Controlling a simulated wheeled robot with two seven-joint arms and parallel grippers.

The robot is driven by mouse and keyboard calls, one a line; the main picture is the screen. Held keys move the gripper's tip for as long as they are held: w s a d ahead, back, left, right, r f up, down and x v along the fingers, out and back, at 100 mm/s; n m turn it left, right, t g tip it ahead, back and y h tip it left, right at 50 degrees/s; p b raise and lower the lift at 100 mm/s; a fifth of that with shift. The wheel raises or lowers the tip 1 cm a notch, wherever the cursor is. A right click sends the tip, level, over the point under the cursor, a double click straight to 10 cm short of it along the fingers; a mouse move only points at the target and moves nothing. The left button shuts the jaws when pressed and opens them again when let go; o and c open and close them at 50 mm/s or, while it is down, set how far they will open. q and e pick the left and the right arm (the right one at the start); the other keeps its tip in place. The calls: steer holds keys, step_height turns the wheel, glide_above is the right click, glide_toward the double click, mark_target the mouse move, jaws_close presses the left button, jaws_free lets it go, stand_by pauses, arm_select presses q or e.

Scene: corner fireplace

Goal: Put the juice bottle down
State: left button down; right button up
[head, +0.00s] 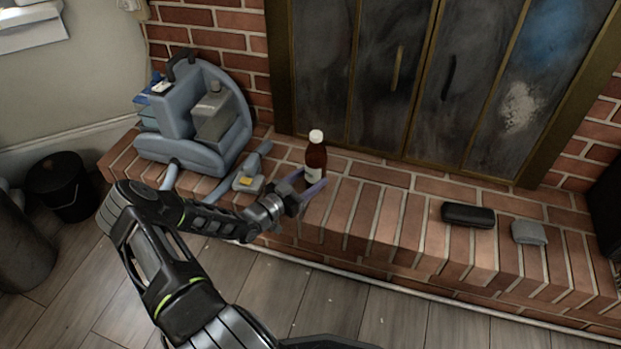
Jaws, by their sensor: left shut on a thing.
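The juice bottle (316,158) is dark brown-red with a white cap and a pale label. It is upright at the brick hearth (352,215), in front of the fireplace doors. My left gripper (313,186) is shut on the lower part of the bottle, with its purple fingers on either side. I cannot tell whether the bottle's base touches the bricks, as the gripper partly hides it. My right gripper is not in view.
A blue-grey cleaning machine (222,150) with a hose and nozzle stands left of the bottle. A black case (468,215) and a folded grey cloth (528,232) lie on the hearth at right. Bare brick lies between bottle and case. A black bin (62,187) stands at left.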

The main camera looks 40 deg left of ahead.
arm_select(q)
steer(key=c, duration=0.5)
jaws_free()
steer(key=shift+f, duration=0.15)
steer(key=shift+r, duration=0.2)
steer(key=shift+s+r, duration=0.15)
steer(key=shift+s, duration=0.15)
steer(key=s+p, duration=0.1)
steer(key=s, duration=0.2)
steer(key=s+a+p, duration=0.1)
steer(key=s, duration=0.3)
steer(key=s+p, duration=0.1)
steer(key=s, duration=0.2)
steer(key=shift+s+a+p, duration=0.2)
steer(key=shift+p, duration=0.2)
steer(key=shift+s, duration=0.45)
